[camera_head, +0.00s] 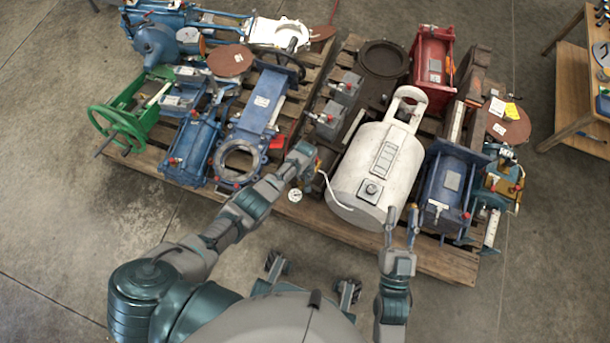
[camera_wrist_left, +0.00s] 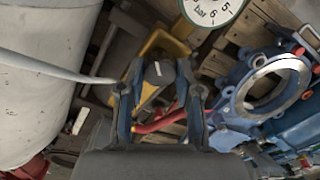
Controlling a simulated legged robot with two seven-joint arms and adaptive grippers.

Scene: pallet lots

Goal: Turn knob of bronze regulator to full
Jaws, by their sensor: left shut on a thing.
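The bronze regulator (camera_wrist_left: 165,45) shows as a yellow-brown body in the left wrist view. Its dark knob (camera_wrist_left: 158,73), with a pale mark on top, sits between the fingers of my left gripper (camera_wrist_left: 160,90), which is shut on it. In the head view my left gripper (camera_head: 306,163) is at the pallet's front, left of the white cylinder, and mostly covers the regulator. A pressure gauge (camera_head: 295,195) shows there, and part of its dial (camera_wrist_left: 212,8) in the wrist view. My right gripper (camera_head: 402,222) is open and empty, in front of the cylinder's right side.
The white gas cylinder (camera_head: 352,208) lies right of the left gripper, with a pale hose (camera_head: 333,192) beside it. Blue valves (camera_head: 232,178) crowd the left pallet, and a blue unit (camera_head: 443,195) stands right of the cylinder. The front floor (camera_head: 300,250) is clear except for my own parts.

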